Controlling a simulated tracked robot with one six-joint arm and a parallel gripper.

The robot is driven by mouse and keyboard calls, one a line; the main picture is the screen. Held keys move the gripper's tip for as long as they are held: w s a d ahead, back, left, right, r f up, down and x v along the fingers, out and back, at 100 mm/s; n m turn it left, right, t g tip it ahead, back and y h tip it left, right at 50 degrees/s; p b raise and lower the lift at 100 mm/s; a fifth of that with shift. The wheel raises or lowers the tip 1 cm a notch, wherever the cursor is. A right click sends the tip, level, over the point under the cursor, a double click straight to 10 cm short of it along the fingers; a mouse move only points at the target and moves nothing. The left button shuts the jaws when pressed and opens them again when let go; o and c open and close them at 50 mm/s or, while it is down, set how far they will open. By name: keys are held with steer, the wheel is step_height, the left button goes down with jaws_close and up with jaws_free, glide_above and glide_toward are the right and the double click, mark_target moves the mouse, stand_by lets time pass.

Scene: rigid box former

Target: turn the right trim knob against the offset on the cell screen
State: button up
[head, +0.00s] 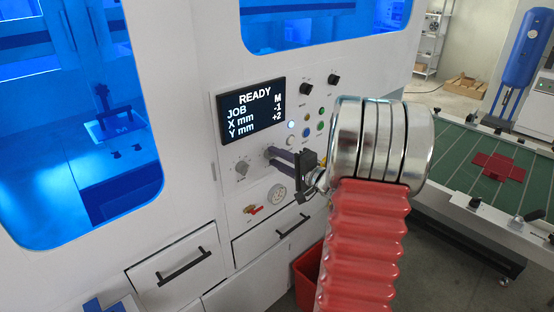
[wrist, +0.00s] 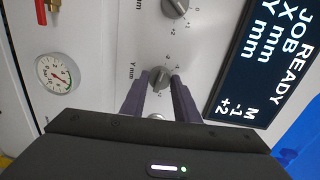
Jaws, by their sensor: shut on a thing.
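The cell screen (head: 251,110) reads READY, JOB M, X mm -1, Y mm +2; it also shows, turned on its side, in the wrist view (wrist: 262,62). The right trim knob (wrist: 159,77), a grey knob with "Y mm" printed beside it, sits between the purple fingertips of my gripper (wrist: 158,82). My gripper is shut on this knob; in the head view the fingers (head: 272,154) reach the panel below the screen and hide the knob. The left trim knob (head: 241,167) is free; it shows at the top of the wrist view (wrist: 175,6). The held knob's exact pointer setting is unclear.
A round gauge (head: 276,195) and a red-handled valve (head: 253,209) sit below the knobs. Several coloured buttons and two black knobs are right of the screen. Drawers with black handles (head: 184,267) lie below. A green table (head: 462,160) stands at right.

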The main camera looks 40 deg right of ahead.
steer(key=shift+a+f, duration=0.25)
steer(key=o, duration=1)
steer(key=shift+d+r, duration=0.15)
steer(key=shift+o, duration=0.2)
steer(key=s, duration=1.3)
steer(key=shift+s+d+r, duration=0.3)
steer(key=shift+s+r, duration=0.1)
steer(key=shift+r, duration=0.05)
